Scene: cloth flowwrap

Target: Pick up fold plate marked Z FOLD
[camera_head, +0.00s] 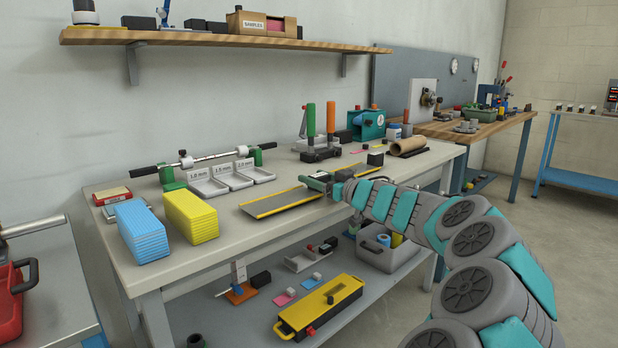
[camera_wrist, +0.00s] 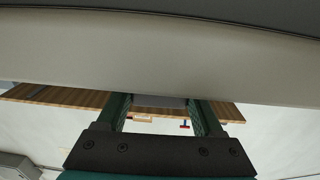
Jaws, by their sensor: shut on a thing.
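A flat grey plate with yellow edges (camera_head: 278,204) is over the front part of the bench top in the head view. No Z FOLD mark is readable on it, so I cannot confirm which plate it is.
Blue (camera_head: 141,232) and yellow (camera_head: 191,216) cloth stacks stand left of the plate on the bench (camera_head: 215,254). Labelled white trays (camera_head: 207,187) lie behind it. A tool with orange and green handles (camera_head: 320,145) stands further back. A yellow case (camera_head: 320,306) is on the lower shelf.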

